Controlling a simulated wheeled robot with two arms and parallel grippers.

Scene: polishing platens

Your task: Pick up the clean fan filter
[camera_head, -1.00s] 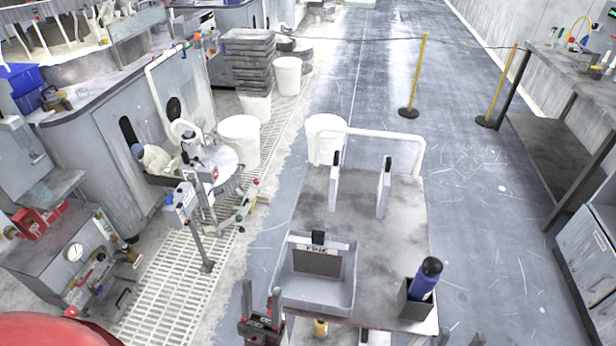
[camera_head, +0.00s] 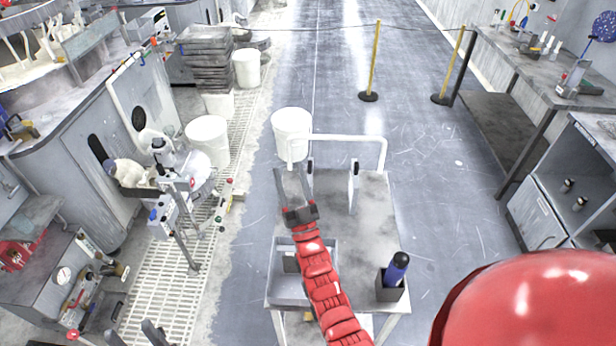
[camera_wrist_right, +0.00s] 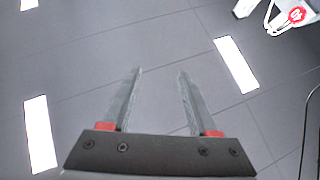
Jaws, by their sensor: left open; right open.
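I cannot tell for certain which thing is the clean fan filter. A cart (camera_head: 382,215) in front of me holds two thin upright plates with dark grips; the right plate (camera_head: 353,188) is clear to see, while the left one is largely hidden by my right gripper (camera_head: 296,190). That gripper is raised in front of the cart, open and empty. In the right wrist view its parallel fingers (camera_wrist_right: 158,100) stand apart with nothing between them. My left gripper (camera_head: 132,336) shows only its fingertips at the lower left edge, apart and empty.
A grey bin (camera_head: 282,292) sits on the cart, partly behind my right arm. A blue bottle (camera_head: 397,268) stands in a holder at the cart's right corner. Yellow posts (camera_head: 374,60), a right-hand bench (camera_head: 535,70) and a white bucket (camera_head: 292,130) stand around. The floor right of the cart is clear.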

